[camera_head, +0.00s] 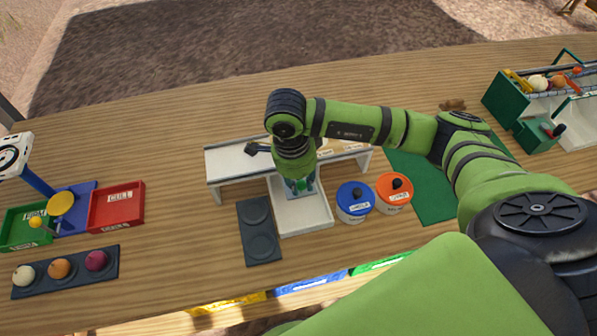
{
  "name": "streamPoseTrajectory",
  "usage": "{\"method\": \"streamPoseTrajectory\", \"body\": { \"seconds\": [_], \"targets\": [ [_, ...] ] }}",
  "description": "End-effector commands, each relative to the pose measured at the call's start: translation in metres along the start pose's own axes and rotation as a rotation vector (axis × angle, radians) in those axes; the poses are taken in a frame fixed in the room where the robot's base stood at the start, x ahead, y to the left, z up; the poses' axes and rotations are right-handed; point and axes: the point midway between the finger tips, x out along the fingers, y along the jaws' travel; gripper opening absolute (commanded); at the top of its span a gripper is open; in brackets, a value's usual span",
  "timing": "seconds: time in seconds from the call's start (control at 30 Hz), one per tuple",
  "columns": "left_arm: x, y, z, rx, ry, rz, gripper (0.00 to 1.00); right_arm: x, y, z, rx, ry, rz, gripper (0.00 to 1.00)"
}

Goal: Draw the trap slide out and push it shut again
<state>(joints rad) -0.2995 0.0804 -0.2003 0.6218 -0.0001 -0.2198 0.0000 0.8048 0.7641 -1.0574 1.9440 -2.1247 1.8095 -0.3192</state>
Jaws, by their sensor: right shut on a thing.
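My right gripper (300,187) points straight down over a white tray (315,218) in front of a low white bench. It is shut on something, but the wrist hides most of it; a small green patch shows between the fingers. I cannot tell whether this is the trap slide. The green machine (506,101) at the far right has a wire-sided channel with round things in it. A small green box with a dark knob (541,134) stands at its front. I cannot pick out a trap slide for sure. My left gripper is not in view.
The white bench (228,163) stands behind the tray. A dark two-ring plate (259,232) lies left of the tray; blue (352,208) and orange (393,200) lidded pots stand right. A red CULL bin (116,206) and a dark ball rack (66,271) are at left.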

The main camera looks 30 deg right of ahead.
Motion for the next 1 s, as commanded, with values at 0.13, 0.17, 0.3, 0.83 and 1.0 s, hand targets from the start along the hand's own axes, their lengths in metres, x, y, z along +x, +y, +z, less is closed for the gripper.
{"method": "streamPoseTrajectory", "body": {
  "seconds": [0.13, 0.17, 0.3, 0.83, 1.0],
  "targets": [
    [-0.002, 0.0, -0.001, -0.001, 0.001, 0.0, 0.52, 0.0, 0.009, -0.001, -0.002, 0.001, 0.001, 0.0],
    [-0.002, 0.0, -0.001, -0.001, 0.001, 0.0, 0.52, 0.0, 0.011, -0.001, -0.001, 0.001, 0.001, 0.0],
    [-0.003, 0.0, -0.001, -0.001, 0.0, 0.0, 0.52, 0.0, 0.019, -0.001, -0.001, 0.002, 0.0, 0.0],
    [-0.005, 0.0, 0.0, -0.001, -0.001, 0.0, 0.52, 0.0, 0.034, 0.0, -0.001, 0.001, 0.002, 0.0],
    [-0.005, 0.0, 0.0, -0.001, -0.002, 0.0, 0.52, 0.0, 0.034, 0.0, -0.001, 0.001, 0.003, 0.0]
  ]
}}
